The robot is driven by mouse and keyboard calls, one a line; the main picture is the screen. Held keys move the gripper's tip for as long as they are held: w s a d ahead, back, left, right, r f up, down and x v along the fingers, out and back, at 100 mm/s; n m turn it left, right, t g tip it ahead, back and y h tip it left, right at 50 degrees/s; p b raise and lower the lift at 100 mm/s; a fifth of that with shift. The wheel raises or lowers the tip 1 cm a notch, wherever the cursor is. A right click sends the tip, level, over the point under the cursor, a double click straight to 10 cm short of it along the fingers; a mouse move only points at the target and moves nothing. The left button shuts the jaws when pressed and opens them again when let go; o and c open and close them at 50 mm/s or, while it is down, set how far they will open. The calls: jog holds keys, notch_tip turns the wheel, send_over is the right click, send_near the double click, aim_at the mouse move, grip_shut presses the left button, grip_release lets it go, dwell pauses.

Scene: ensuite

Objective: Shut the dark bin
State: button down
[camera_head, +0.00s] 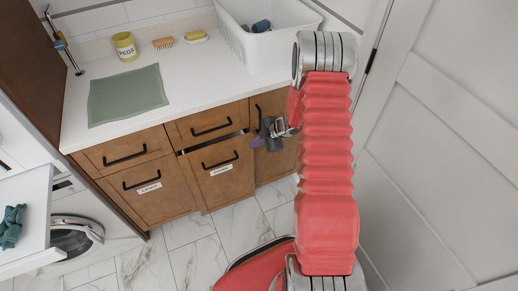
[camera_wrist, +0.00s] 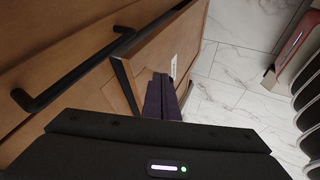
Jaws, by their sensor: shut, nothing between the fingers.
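The dark bin (camera_head: 222,183) is the right one of two labelled wooden tilt-out fronts under the counter. Its small label is hard to read; the left label looks like "LIGHT". Its top edge leans out a little, with a dark gap below the drawer above. In the wrist view the bin front (camera_wrist: 158,48) stands out from the cabinet at an angle, its white label seen edge-on. My gripper (camera_head: 257,142) is just right of the bin's handle, near its upper right corner. In the wrist view the gripper's fingers (camera_wrist: 161,98) are together and empty, overlapping the front; contact is unclear.
The left bin (camera_head: 150,187) looks closed. A drawer (camera_head: 209,123) with a black handle is above the dark bin. A washing machine stands at left. Marble floor before the cabinets is clear.

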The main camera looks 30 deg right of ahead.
jog(key=v, duration=1)
jog(key=shift+s, duration=0.35)
